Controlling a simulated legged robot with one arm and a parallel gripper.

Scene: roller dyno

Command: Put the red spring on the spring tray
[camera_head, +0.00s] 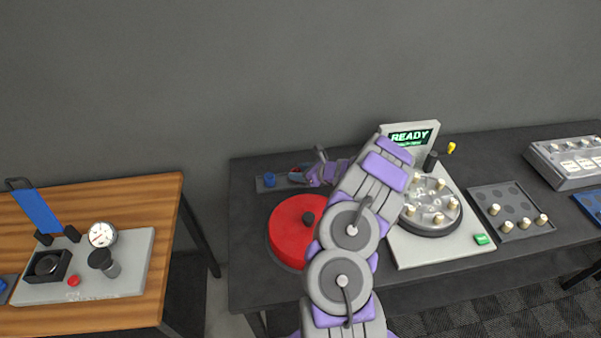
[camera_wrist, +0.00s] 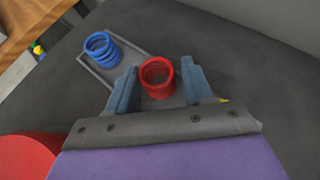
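The red spring (camera_wrist: 157,78) is upright between my fingers in the wrist view, over or on the right part of the grey spring tray (camera_wrist: 122,72). I cannot tell whether its base touches the tray. My gripper (camera_wrist: 159,66) is open around the spring, with a small gap on the right; contact on the left is unclear. A blue spring (camera_wrist: 101,48) stands at the tray's left end. In the head view, my gripper (camera_head: 305,174) is at the tray (camera_head: 281,186), right of the blue spring (camera_head: 269,180), and mostly hides the red spring.
A red round lid (camera_head: 290,232) lies in front of the tray. To the right stands a machine with a READY screen (camera_head: 409,137) and a round plate of several pegs. A wooden table (camera_head: 160,230) with a gauge stands left, across a gap. The dark tabletop behind the tray is narrow.

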